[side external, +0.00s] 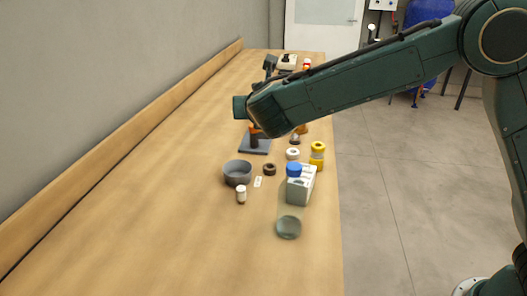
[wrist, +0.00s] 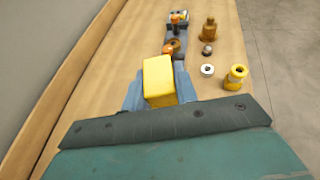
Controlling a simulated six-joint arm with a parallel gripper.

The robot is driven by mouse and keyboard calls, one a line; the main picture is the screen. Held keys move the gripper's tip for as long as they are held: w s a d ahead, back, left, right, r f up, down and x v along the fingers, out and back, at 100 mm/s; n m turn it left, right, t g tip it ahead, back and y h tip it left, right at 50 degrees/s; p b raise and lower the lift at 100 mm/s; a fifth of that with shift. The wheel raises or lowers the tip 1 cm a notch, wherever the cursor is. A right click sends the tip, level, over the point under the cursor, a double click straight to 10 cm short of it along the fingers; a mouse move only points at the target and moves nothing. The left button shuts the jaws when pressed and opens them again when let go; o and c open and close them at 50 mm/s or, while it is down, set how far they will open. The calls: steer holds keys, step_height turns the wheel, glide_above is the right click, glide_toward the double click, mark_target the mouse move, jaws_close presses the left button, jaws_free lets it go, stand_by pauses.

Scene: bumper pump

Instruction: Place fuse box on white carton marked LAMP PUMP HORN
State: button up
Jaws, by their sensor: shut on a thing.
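A yellow box (wrist: 158,80), which looks like the fuse box, sits between the blue fingers of my gripper (wrist: 160,92) in the wrist view. My gripper is shut on it and holds it above the table. In the side external view, my arm hides both the gripper and the box. A white carton (side external: 304,184) stands near the table's right edge, nearer the side camera than my wrist. A clear bottle with a blue cap (side external: 293,170) stands in front and covers part of it. The carton's lettering is too small to read. The carton is not in the wrist view.
A grey bowl (side external: 237,173), a dark ring (side external: 270,169) and a small white-capped bottle (side external: 241,194) stand left of the carton. A yellow spool-like part (side external: 317,154) and a white ring (side external: 292,154) are behind it. The table's left and near parts are clear.

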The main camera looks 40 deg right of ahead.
steer(key=s+d+r, duration=0.2)
steer(key=d, duration=0.5)
steer(key=n+y, duration=0.1)
glide_above(315, 170)
steer(key=shift+t, duration=0.3)
step_height(315, 170, down, 16)
steer(key=shift+w+r, duration=0.1)
steer(key=shift+f, duration=1.9)
steer(key=shift+f, duration=0.2)
steer(key=o, duration=1)
steer(key=shift+c, duration=0.2)
steer(key=shift+r, duration=0.25)
